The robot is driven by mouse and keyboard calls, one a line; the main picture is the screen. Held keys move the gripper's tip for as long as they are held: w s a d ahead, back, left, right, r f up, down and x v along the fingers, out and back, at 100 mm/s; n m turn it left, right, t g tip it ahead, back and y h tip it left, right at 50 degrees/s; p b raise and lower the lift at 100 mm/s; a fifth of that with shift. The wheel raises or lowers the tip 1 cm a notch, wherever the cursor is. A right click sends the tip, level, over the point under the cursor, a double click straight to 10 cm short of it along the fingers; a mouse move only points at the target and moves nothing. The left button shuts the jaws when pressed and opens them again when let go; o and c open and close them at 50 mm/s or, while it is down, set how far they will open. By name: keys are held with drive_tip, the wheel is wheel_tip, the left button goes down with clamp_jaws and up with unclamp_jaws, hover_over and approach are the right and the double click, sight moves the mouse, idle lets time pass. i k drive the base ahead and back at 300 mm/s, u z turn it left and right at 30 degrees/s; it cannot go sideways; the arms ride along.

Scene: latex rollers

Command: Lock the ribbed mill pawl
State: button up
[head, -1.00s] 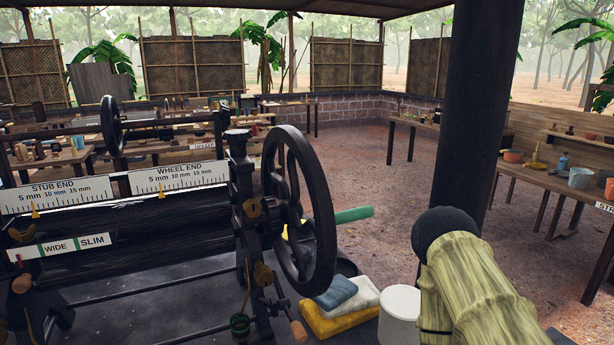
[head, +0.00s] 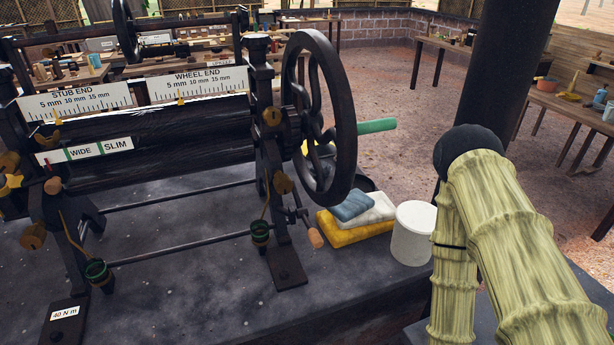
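A black roller mill (head: 170,135) stands on a dark bench at the left, with a large black handwheel (head: 347,120) and a green crank handle (head: 376,126) at its right end. A small lever with a wooden knob (head: 315,238) sits low on the wheel-side stand, below the wheel. I cannot tell whether this lever is the pawl, or whether it is engaged. Whether the rollers are ribbed is unclear. My arm (head: 500,230) shows at the right as bamboo-like segments with a dark round joint. My gripper is out of view.
Folded cloths (head: 355,215) and a white pot (head: 412,233) stand on the bench between the mill and my arm. A dark post (head: 505,80) rises behind my arm. Green cups (head: 260,232) hang at the mill's stands. The bench's front middle is clear.

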sight(317, 240)
drive_tip(key=k, duration=1)
drive_tip(key=u, duration=1.4)
drive_tip(key=i, duration=0.95)
drive_tip(key=z, duration=1.25)
